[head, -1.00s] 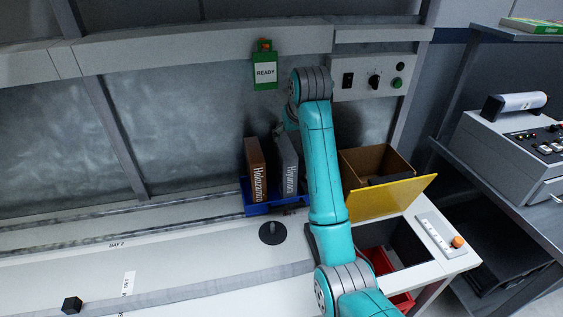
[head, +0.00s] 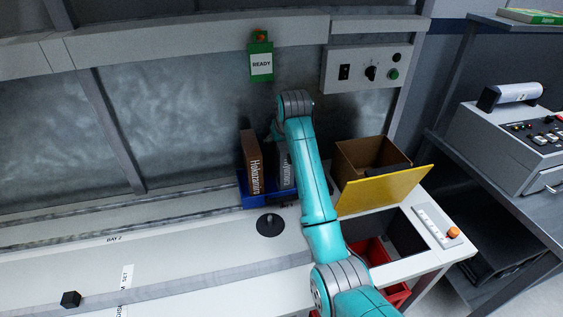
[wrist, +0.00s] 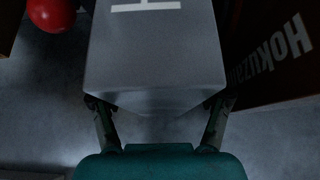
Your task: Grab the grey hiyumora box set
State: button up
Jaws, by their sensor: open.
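The grey box set (head: 285,171) stands upright in a blue bin (head: 256,200), right of a brown box set (head: 251,158). My arm hides part of it in the head view. In the wrist view the grey box (wrist: 155,55) fills the middle, with part of a white letter showing. My gripper (wrist: 158,108) is open, one finger at each side of the grey box's near end. I cannot tell whether the fingers touch it. The brown box (wrist: 275,60), lettered "Hokuzan...", is close to the right finger. The gripper is mostly hidden in the head view.
A red round object (wrist: 52,14) is at the upper left of the wrist view. A cardboard box (head: 365,155) and a yellow flap (head: 385,190) stand right of my arm. A black disc with a post (head: 269,225) sits in front of the bin. The white counter at left is mostly clear.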

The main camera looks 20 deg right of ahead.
grip_shut()
jog(key=shift+r, duration=0.15)
dwell(0.4)
